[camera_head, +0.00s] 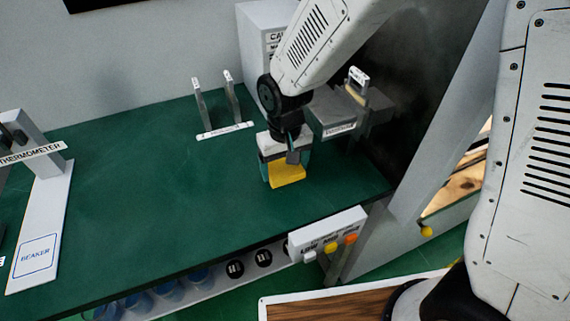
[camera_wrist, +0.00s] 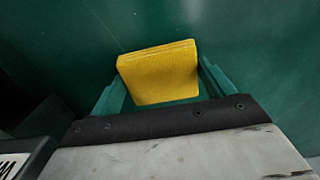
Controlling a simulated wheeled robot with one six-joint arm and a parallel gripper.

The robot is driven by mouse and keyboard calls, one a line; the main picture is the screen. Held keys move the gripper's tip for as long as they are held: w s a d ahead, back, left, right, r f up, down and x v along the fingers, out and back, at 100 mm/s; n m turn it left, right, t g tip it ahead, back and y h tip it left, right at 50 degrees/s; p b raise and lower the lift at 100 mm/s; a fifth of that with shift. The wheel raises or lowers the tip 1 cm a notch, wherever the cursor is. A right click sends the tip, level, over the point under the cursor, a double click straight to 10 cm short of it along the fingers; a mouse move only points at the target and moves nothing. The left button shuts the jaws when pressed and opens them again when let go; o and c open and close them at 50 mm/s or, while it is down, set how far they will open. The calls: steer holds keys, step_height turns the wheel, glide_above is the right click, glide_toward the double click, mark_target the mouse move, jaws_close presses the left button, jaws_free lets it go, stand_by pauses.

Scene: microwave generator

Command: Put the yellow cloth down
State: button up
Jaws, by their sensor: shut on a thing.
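The yellow cloth (camera_head: 287,174) is a folded square pad below my gripper (camera_head: 286,170), over the right part of the green table (camera_head: 130,160). In the wrist view the yellow cloth (camera_wrist: 158,73) sits between the two green fingers of my gripper (camera_wrist: 165,88). The gripper is shut on it. The cloth is close to the green surface, but I cannot tell whether it touches it. The gripper hides part of the cloth.
A two-post stand (camera_head: 224,130) is at the back. A white box (camera_head: 262,40) stands behind my arm, with a grey device (camera_head: 335,108) to the right. A thermometer stand (camera_head: 45,190) is at left. A panel with buttons (camera_head: 328,236) is at the front edge. The table's middle is clear.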

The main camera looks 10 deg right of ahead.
mark_target(285, 168)
steer(key=shift+f, duration=0.1)
steer(key=o, duration=1)
steer(key=shift+c, duration=0.2)
step_height(285, 168, up, 12)
steer(key=s+d+r+m, duration=0.1)
steer(key=s+d+r, duration=0.2)
steer(key=s+d, duration=0.3)
steer(key=s+d+r+m+t, duration=0.1)
steer(key=s+d+r, duration=0.2)
steer(key=s+d, duration=0.4)
steer(key=s+d+r+m, duration=0.1)
steer(key=s+d+r, duration=0.2)
steer(key=s+d, duration=0.3)
steer(key=shift+s+d+r, duration=0.2)
steer(key=shift+d+r, duration=0.05)
steer(key=shift+d, duration=0.6)
